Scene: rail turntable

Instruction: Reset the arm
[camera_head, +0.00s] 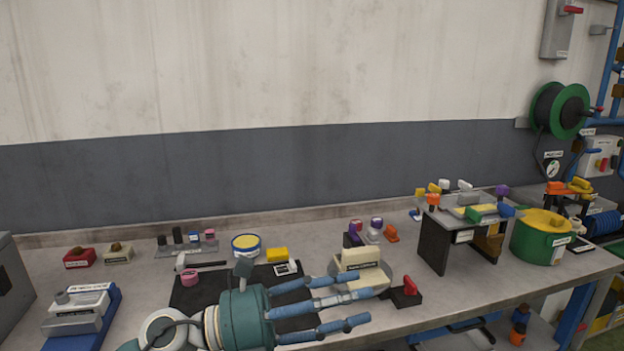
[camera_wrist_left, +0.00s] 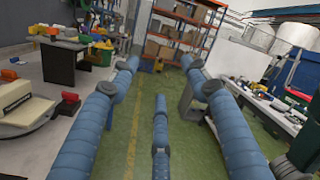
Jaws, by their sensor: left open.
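My left gripper (camera_head: 352,307) comes in from the lower left in the head view, with a teal body and blue segmented fingers. Its fingers are spread apart and hold nothing. It is above the front of the grey workbench (camera_head: 440,314), over a black mat (camera_head: 205,293) and left of a black block with a red part (camera_head: 405,292). In the left wrist view the blue fingers (camera_wrist_left: 160,90) reach forward with empty space between them. My right gripper is in neither view.
A cream device (camera_head: 362,268) stands close behind the fingers. A black stand (camera_head: 437,243) and a green pot with a yellow top (camera_head: 541,237) are at the right. A blue-and-grey device (camera_head: 80,311) is at the left. The wrist view shows green floor (camera_wrist_left: 140,130) and shelving (camera_wrist_left: 185,38).

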